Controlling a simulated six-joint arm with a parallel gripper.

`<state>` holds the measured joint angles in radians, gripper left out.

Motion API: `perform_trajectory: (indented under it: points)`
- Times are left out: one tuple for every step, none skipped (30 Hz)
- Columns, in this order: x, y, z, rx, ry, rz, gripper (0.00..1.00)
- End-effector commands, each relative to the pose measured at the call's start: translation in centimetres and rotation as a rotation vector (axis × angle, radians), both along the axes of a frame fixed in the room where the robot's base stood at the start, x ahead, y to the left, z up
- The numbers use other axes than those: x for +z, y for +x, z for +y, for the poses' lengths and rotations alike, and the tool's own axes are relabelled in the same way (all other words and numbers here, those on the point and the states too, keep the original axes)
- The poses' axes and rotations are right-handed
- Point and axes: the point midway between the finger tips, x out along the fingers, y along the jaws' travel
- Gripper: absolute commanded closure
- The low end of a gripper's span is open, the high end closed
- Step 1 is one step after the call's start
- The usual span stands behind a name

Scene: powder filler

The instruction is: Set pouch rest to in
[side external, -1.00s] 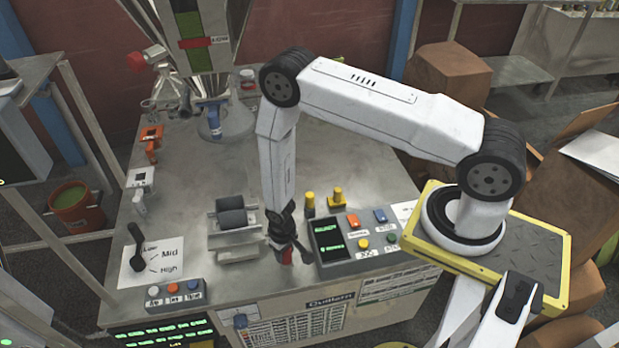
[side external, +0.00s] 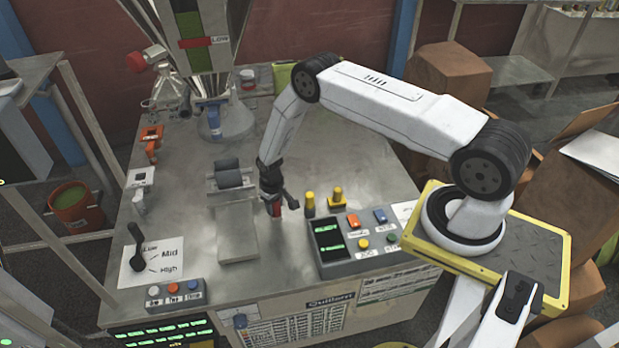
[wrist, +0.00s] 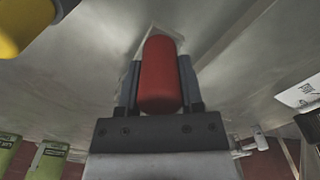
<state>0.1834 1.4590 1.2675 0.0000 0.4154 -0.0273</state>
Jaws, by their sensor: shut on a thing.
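The pouch rest (side external: 229,180), a grey metal carriage with dark rollers, sits at the back end of a flat metal plate (side external: 237,240) on the bench. My gripper (side external: 275,206) is low over the bench, just to the right of the pouch rest. It is shut on a red handle (side external: 277,209). In the wrist view the red rounded handle (wrist: 159,75) stands between the two fingers. The link between the handle and the pouch rest is hidden behind my gripper.
A control box (side external: 350,240) with coloured buttons and two yellow knobs (side external: 310,203) stand close right of my gripper. A black lever (side external: 136,242) on a Low/Mid/High label is at the left. A filler funnel (side external: 213,110) stands behind. The bench between is clear.

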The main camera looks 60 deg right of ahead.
Motion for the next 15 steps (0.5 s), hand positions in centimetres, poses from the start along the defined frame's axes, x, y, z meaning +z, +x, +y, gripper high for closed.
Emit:
perform_trajectory:
  points:
    - [0.0,0.6,-0.7,-0.004,0.000,-0.003,1.00]
    - [0.0,0.8,-1.0,-0.003,0.000,-0.003,1.00]
    - [-0.1,1.1,-1.3,-0.003,0.000,-0.002,1.00]
    - [0.0,1.4,-1.5,-0.003,0.000,-0.003,1.00]
    - [0.0,1.7,-1.7,-0.003,0.000,-0.003,1.00]
    - [0.0,1.9,-2.0,-0.003,0.000,-0.002,1.00]
    - [0.0,2.1,-2.2,-0.003,0.000,-0.002,1.00]
    - [0.0,2.3,-2.4,-0.003,0.000,-0.003,1.00]
    - [0.0,2.5,-2.6,-0.003,0.000,-0.001,1.00]
    - [0.0,2.6,-2.8,-0.003,0.000,-0.002,1.00]
    - [0.0,2.8,-2.9,-0.003,0.000,-0.003,1.00]
    - [0.0,2.9,-3.0,-0.002,0.000,-0.002,1.00]
    - [0.0,3.0,-3.1,-0.002,0.000,-0.002,1.00]
    - [0.0,3.1,-3.1,-0.002,0.000,-0.002,1.00]
    - [0.0,3.1,-3.2,-0.002,0.000,-0.002,1.00]
